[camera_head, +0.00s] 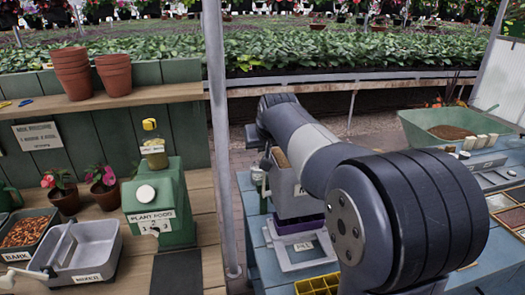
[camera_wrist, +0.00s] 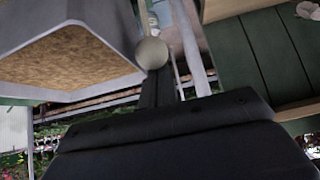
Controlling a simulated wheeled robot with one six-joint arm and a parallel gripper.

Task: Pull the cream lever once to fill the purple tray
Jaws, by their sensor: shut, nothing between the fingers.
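A grey hopper (camera_head: 288,190) with brown fill stands on the blue bench, partly hidden behind my arm. Its wall also shows large at the upper left of the wrist view (camera_wrist: 70,22). The purple tray (camera_head: 300,223) sits low beneath the hopper, its inside not clear. The cream ball knob of the lever (camera_wrist: 152,53) shows in the wrist view, beside the hopper's corner. My gripper (camera_wrist: 160,78) is shut and empty, its narrow dark fingers pointing at the knob. The fingertips overlap the knob's lower edge in the picture; I cannot tell whether they touch.
A metal post (camera_head: 220,130) stands left of the hopper. The left wooden bench holds a green plant food dispenser (camera_head: 162,200), a grey tray (camera_head: 85,250) and potted flowers. A yellow tray (camera_head: 318,285) lies in front. A green trough (camera_head: 445,125) stands at right.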

